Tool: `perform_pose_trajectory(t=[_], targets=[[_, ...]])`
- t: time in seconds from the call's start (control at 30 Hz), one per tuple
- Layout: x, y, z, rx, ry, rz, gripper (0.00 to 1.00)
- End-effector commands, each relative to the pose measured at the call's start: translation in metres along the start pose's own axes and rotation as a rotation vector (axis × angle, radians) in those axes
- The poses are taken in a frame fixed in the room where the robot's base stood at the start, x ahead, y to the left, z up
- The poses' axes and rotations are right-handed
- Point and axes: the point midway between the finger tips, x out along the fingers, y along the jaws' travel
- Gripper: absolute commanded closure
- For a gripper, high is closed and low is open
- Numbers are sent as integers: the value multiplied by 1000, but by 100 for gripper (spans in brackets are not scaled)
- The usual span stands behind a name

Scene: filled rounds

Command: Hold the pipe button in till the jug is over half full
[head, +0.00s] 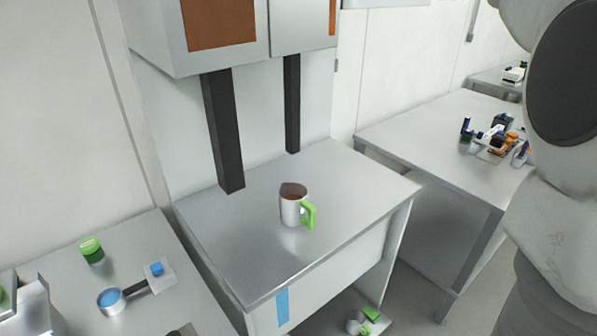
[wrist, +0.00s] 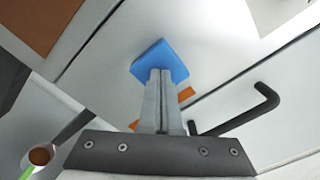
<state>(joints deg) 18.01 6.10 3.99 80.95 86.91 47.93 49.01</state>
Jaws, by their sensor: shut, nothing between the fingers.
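The jug (head: 291,213), pale with a green handle, stands upright on the metal bench. Brown shows across its mouth; the exact level is hard to judge. The wrist view shows the jug (wrist: 29,163) at the lower left, with a brown disc inside its pale rim. A blue square pad (wrist: 155,53), which looks like the button, lies ahead of my gripper (wrist: 160,73) in the wrist view. My gripper is shut and empty, its fingertips overlapping the pad's lower part. I cannot tell whether they touch or press it. The head view does not show my gripper.
A cabinet on dark posts (head: 222,130) stands behind the jug. A black bent bar (wrist: 266,97) is right of my fingers. A green-lidded jar (head: 91,251) stands on the left table. Another green-handled mug (head: 355,324) sits below the bench. The right table (head: 420,125) holds several items.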

Motion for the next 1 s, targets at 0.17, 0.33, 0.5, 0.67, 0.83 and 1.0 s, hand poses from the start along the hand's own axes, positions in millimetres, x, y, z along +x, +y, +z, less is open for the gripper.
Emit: perform_pose_trajectory(t=[0.17, 0.33, 0.5, 0.67, 0.83, 1.0], targets=[[-15, 1, -1, -2, 0, 0, 100], [-29, 1, -2, -1, 2, -1, 100], [-42, 1, -1, -1, 1, -1, 100], [-54, 1, -1, -1, 1, -1, 100], [-58, 0, 0, -1, 1, 0, 100], [-58, 0, 0, -1, 1, 0, 100]])
